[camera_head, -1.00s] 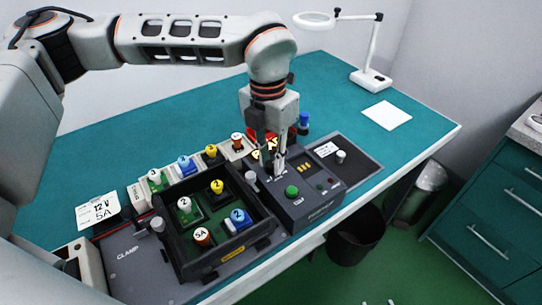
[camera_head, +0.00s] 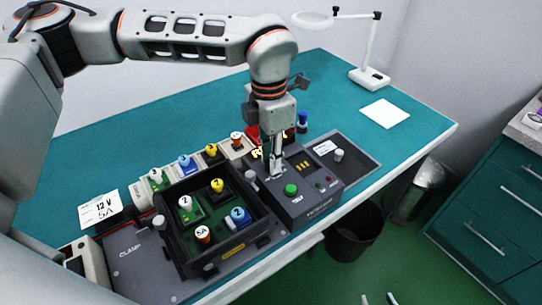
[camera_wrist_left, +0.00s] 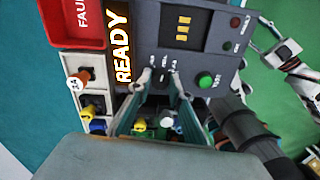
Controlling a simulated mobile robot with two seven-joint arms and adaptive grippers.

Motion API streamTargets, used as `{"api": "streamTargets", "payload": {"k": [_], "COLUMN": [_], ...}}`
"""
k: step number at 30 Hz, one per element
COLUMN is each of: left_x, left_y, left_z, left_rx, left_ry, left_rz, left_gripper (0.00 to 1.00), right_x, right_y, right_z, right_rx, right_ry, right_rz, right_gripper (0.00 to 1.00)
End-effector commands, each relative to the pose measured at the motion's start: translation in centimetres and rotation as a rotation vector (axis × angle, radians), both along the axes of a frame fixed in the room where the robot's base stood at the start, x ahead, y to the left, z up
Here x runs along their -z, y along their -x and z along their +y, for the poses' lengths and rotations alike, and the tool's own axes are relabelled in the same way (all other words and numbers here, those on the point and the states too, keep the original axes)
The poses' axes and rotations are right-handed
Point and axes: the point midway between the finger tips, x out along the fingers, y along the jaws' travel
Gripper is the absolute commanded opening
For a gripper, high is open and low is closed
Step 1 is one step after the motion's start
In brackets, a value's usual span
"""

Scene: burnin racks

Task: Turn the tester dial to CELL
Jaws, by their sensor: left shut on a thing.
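The dark tester box (camera_head: 326,187) has a green button (camera_head: 291,189), amber display bars and small lamps; its face also shows in the left wrist view (camera_wrist_left: 207,50). My left gripper (camera_head: 275,170) points down onto the tester's left part. Its fingers (camera_wrist_left: 164,78) are shut on the dial, beside small white labels. The dial is mostly hidden by the fingertips, so its pointed setting cannot be read. The fingertips of my right gripper (camera_head: 380,298) show apart at the bottom edge of the head view, away from the table.
A black tray (camera_head: 172,232) with several coloured-knob modules stands left of the tester. A row of modules, a lit READY sign (camera_wrist_left: 121,48) and a red FAULT bin (camera_wrist_left: 78,22) lie behind. A magnifier lamp (camera_head: 370,78) and white paper (camera_head: 385,113) are at the back right.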

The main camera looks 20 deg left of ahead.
Motion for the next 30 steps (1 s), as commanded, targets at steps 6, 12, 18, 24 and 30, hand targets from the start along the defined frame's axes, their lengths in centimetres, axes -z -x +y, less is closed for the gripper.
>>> {"api": "streamTargets", "payload": {"k": [6,12,18,24,30], "left_x": [-0.2,-0.1,-0.2,-2.3,-6.5], "left_y": [-0.2,-0.1,-0.1,-0.2,-0.4], "left_z": [0.0,0.0,0.0,0.0,0.2], "left_rx": [-0.001,-0.001,-0.001,-0.001,-0.002], "left_ry": [0.002,0.001,0.001,0.001,0.002], "left_rz": [-0.006,-0.004,-0.002,-0.006,-0.008], "left_gripper": [0.27,0.37,0.37,0.37,0.37], "right_x": [-0.1,-0.1,0.0,0.0,0.0], "right_y": [0.0,0.0,0.1,0.0,0.0], "right_z": [0.0,0.0,-0.2,-0.1,-0.1], "right_rx": [0.000,0.000,-0.002,-0.002,-0.001], "right_ry": [0.000,0.000,0.006,0.003,0.002], "right_rz": [-0.001,-0.001,0.000,0.000,0.000], "right_gripper": [0.40,0.40,0.40,0.40,0.40]}}
